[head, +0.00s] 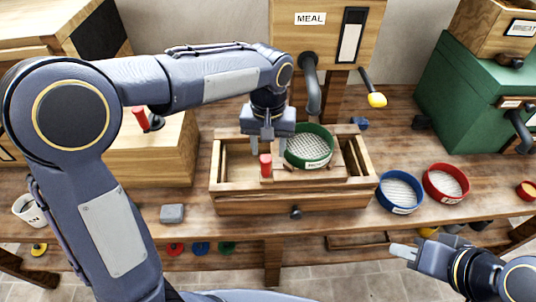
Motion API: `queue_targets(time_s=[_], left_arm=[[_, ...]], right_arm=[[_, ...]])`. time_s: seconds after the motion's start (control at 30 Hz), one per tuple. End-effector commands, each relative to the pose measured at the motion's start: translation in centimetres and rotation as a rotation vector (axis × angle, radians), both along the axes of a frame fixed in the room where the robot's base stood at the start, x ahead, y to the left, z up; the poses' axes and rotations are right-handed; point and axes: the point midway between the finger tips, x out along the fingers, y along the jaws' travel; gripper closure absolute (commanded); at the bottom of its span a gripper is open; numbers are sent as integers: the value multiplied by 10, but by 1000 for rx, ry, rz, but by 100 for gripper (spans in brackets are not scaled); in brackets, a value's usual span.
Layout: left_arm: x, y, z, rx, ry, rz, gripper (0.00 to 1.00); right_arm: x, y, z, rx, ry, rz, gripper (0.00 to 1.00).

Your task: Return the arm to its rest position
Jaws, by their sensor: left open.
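My left arm comes in from the left and arches over the bench. Its left gripper (268,150) points down, open and empty, above the wooden box (292,203) in the middle of the bench. A small red cylinder (265,166) stands just below the fingers, apart from them as far as I can tell. A green-rimmed sieve (309,161) sits in the box, close to the right of the fingers. My right gripper (405,251) is low at the right, in front of the bench; its finger gap is not clear.
A blue sieve (400,208) and a red sieve (440,198) stand right of the box. A spout (312,85) hangs from the MEAL bin (340,18) close behind the left gripper. A grey block (172,214) lies at left. A green cabinet (465,95) stands at right.

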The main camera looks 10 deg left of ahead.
Motion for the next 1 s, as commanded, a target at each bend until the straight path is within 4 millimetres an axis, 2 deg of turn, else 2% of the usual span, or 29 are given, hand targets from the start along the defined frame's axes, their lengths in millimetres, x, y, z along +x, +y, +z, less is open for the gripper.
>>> queue_targets(time_s=[0.53, 0.67, 0.77, 0.9, 1.0], left_arm=[[0, 1, 3, -1, 0, 1, 55], [-9, 16, 11, -36, -13, 8, 55], [-29, 42, 21, -101, -40, 17, 55], [-74, 83, 33, -214, -119, 30, 55], [-110, 103, 34, -276, -192, 39, 55]], right_arm=[[0, 0, 0, 0, 0, 0, 75], [0, 0, 0, 0, 0, 0, 75], [0, 0, 0, 0, 0, 0, 75], [0, 0, 0, 0, 0, 0, 75], [0, 0, 0, 0, 0, 0, 75]])
